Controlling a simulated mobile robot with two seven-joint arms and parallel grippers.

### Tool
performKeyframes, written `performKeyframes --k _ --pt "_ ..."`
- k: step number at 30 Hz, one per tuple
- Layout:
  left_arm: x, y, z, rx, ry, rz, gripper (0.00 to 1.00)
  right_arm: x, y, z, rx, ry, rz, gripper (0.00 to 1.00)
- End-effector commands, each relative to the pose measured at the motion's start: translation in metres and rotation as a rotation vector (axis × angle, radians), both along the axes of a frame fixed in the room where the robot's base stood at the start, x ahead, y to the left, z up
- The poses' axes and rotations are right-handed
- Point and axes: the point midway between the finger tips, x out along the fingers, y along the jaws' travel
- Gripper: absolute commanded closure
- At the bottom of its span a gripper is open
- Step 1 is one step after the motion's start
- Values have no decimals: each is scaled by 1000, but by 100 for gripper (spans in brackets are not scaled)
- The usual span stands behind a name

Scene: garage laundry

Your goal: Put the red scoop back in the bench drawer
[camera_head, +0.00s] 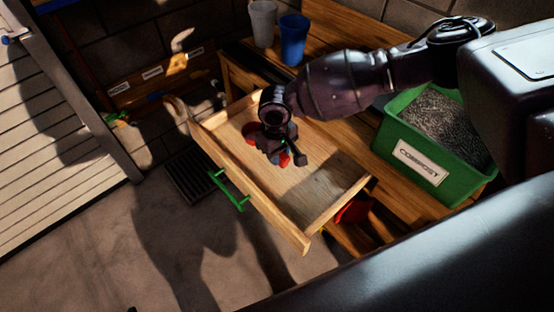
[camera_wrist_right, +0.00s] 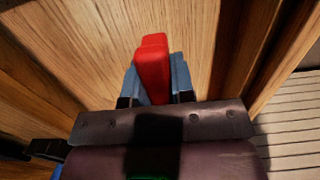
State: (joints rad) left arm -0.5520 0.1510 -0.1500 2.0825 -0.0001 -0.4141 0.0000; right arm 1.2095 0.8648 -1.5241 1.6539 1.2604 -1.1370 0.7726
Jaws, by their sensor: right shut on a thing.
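The bench drawer (camera_head: 221,157) is pulled open and has a green handle (camera_head: 229,190) on its front. My right gripper (camera_head: 279,148) is over the inside of the drawer, near its back left part, pointing down. It is shut on the red scoop (camera_head: 283,160), most of which the gripper hides in the head view. In the right wrist view the red scoop (camera_wrist_right: 152,68) sits between the two blue-grey fingers, with wood behind it. I cannot tell whether the scoop touches the drawer floor. My left gripper is not in view.
A green compost bin (camera_head: 418,161) stands on the bench right of the drawer. A blue cup (camera_head: 294,40) and a pale cup (camera_head: 262,24) stand at the back. A red object (camera_head: 352,211) shows below the drawer's right side. The drawer floor looks otherwise bare.

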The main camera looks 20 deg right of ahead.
Motion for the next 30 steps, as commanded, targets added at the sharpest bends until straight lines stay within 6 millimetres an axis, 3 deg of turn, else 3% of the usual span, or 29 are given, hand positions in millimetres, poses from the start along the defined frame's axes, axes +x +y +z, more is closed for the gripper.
performKeyframes --k 1,5,17,18,23,30 --pt "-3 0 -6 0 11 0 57 -1 0 -14 -1 7 1 100" --pt "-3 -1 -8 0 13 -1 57 -1 0 -31 -1 6 -1 100" --pt "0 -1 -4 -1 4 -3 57 0 0 -33 0 2 -1 100" --pt "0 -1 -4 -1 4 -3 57 0 0 -34 1 1 -1 76" --pt "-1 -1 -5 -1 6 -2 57 0 0 -33 0 1 -1 52" --pt "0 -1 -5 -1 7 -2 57 0 0 -33 0 1 -1 52"
